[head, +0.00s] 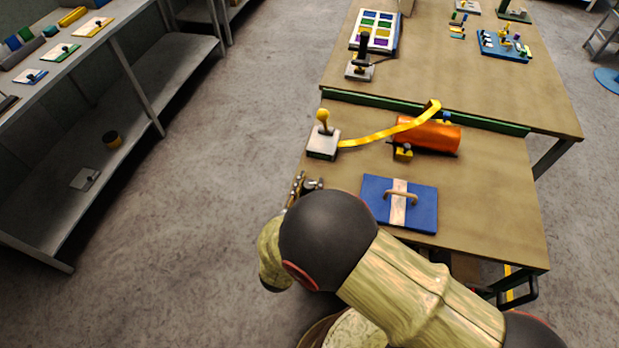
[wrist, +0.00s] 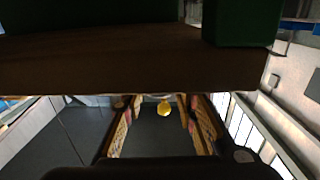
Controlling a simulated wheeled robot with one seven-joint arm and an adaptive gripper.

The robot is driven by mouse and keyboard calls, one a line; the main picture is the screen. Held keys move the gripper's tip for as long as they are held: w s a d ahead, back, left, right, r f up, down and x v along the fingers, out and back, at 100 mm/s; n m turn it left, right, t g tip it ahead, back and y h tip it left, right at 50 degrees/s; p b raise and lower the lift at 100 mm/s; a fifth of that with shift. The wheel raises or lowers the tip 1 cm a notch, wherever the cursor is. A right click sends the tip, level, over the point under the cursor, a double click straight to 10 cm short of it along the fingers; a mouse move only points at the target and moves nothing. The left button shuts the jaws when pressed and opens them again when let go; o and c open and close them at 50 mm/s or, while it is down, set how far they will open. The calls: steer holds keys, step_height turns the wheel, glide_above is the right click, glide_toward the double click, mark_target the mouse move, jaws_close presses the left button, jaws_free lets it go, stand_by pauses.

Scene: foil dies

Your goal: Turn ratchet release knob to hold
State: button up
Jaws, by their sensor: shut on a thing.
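My gripper (head: 303,187) is at the near left edge of the front table, largely hidden by my arm in the head view. In the wrist view my gripper (wrist: 160,102) has its fingers on both sides of a small yellow knob (wrist: 164,108), below a brown table edge. I take this to be the ratchet release knob. It is hidden in the head view, and no marking on it can be read. A yellow-topped lever on a grey block (head: 322,144) stands behind the gripper. A yellow strap (head: 385,133) runs from there over an orange cylinder (head: 428,137).
A blue board with a handle (head: 418,222) lies on the front table (head: 500,212), right of my gripper. A green bar (head: 400,106) borders the table's far side. The back table (head: 440,75) holds a colored tray and small fixtures. Open floor lies left.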

mark_target(309, 183)
steer(key=n+y, duration=0.1)
steer(key=y, duration=0.1)
steer(key=n+t+y, duration=0.1)
steer(key=n+y, duration=0.1)
steer(key=y, duration=0.1)
steer(key=n+y+p, duration=0.1)
steer(key=y, duration=0.1)
steer(key=shift+d+n, duration=0.25)
steer(key=shift+n, duration=0.15)
steer(key=n+y, duration=0.2)
steer(key=y, duration=0.2)
steer(key=shift+n+y+b, duration=0.35)
steer(key=shift+n+y, duration=0.05)
steer(key=shift+a+n+g+y, duration=0.1)
steer(key=shift+n+g+y, duration=0.45)
steer(key=shift+y, duration=0.35)
steer(key=shift+a+r+n+y+b, duration=0.15)
steer(key=shift+n+y+b, duration=0.15)
steer(key=shift+n+y, duration=0.2)
steer(key=o, duration=1.1)
steer(key=shift+c, duration=0.2)
steer(key=shift+o, duration=0.4)
step_height(309, 183, up, 10)
steer(key=shift+f, duration=0.15)
